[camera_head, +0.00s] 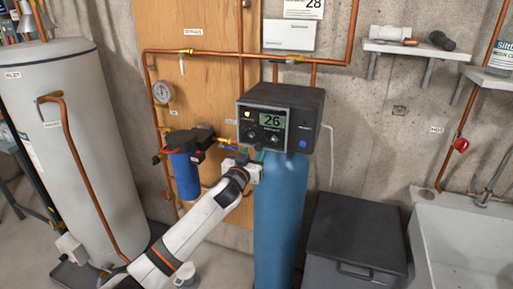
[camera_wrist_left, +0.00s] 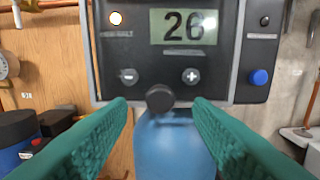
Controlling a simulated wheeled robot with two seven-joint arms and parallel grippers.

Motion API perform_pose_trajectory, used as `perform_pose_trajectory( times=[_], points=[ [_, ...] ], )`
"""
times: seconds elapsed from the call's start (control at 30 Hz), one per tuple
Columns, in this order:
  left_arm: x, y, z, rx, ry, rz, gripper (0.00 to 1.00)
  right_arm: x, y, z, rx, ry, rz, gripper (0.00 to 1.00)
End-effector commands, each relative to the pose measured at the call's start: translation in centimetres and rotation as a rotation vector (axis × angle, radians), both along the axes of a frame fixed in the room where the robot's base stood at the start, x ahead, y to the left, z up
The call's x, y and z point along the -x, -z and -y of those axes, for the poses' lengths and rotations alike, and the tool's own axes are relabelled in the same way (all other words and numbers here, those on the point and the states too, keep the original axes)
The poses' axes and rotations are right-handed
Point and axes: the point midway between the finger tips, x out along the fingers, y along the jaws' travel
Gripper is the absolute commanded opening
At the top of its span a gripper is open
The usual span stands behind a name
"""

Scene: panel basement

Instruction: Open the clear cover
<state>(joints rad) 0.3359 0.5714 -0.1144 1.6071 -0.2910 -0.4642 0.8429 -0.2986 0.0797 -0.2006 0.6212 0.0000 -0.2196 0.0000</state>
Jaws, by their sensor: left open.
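The clear cover (camera_head: 262,126) appears as a grey-edged see-through panel on the front of the black control box (camera_head: 310,110). Behind it are a display reading 26 and small buttons. The cover also shows in the left wrist view (camera_wrist_left: 140,52), where it looks flat against the box, though I cannot tell whether it is fully closed. A dark round knob (camera_wrist_left: 160,98) is at its lower edge. My left gripper (camera_head: 258,157) is open just below the panel. Its green fingers (camera_wrist_left: 161,112) are on either side of the knob, with visible gaps. My right gripper is not in view.
A blue tank (camera_head: 280,225) stands under the control box. A blue filter (camera_head: 185,175) with red parts and copper pipes is to the left, beside a white heater tank (camera_head: 75,150). A dark lidded bin (camera_head: 355,235) and a sink (camera_head: 460,240) are to the right.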

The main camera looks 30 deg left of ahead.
Motion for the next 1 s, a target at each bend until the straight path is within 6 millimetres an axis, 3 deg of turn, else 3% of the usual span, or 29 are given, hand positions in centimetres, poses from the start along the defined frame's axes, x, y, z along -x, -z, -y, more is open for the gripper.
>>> perform_pose_trajectory(
  times=[0.23, 0.63, 0.9, 1.0],
  points=[
    [-2.8, 0.0, -0.6, 0.001, 0.000, 0.000, 0.47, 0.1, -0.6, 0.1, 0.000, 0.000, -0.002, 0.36],
    [-3.4, 0.1, -0.7, 0.001, 0.001, 0.000, 0.47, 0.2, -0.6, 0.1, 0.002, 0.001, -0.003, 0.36],
    [-3.4, 0.1, -0.8, 0.000, 0.001, 0.000, 0.02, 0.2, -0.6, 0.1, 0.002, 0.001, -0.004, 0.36],
    [-3.4, 0.1, -0.8, 0.000, 0.001, 0.000, 0.00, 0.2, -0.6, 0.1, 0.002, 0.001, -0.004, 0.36]
  ],
)
